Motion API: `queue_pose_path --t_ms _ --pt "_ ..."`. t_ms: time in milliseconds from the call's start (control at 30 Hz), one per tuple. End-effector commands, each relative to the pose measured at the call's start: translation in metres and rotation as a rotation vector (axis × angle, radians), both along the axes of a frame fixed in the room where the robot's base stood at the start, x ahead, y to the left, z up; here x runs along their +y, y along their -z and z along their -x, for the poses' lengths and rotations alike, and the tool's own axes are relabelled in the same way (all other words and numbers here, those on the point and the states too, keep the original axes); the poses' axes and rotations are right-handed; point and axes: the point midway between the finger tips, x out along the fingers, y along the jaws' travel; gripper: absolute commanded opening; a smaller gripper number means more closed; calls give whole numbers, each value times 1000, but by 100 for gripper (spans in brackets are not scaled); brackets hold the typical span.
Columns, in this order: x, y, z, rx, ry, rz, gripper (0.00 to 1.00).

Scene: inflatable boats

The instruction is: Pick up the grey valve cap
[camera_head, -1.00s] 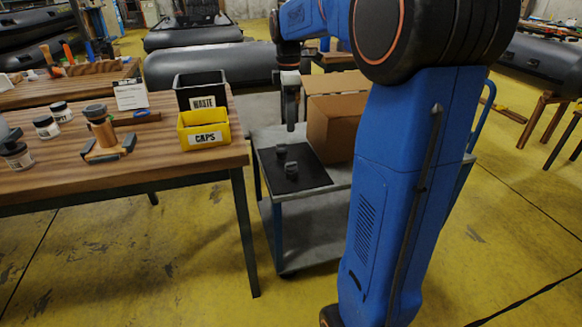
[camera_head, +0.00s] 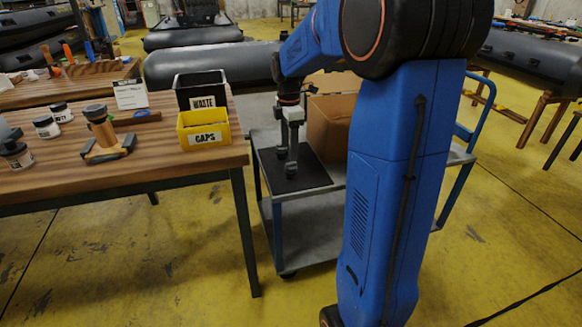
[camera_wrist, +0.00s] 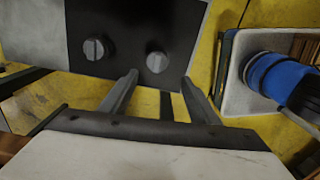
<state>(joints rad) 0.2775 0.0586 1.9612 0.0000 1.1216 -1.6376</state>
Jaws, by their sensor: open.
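Two round grey caps, each with a slot or ridge across the top, lie on the black mat (camera_wrist: 127,20) in the wrist view. The left cap (camera_wrist: 96,48) is outside the fingers. The right cap (camera_wrist: 157,61) looks a little lighter and lies between and just beyond the fingertips. My gripper (camera_wrist: 160,78) is open and empty. In the head view my gripper (camera_head: 287,158) points down over the black mat (camera_head: 310,178), and the caps are hard to tell apart from its dark fingers.
The mat lies on a grey cart (camera_head: 325,183) with a cardboard box (camera_head: 333,125) behind it. On the wooden table (camera_head: 150,170) at left stand a yellow CAPS bin (camera_head: 209,138), a black WASTE bin (camera_head: 202,101), jars and a clamp-like tool.

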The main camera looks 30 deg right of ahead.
Motion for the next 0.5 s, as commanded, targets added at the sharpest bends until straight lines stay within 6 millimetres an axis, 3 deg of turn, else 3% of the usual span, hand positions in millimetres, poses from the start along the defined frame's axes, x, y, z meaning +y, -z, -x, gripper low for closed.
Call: queue_pose_path --t_ms 267,500 --pt "-2 18 -1 1 1 0 56" --pt "-11 48 -5 2 1 0 56"
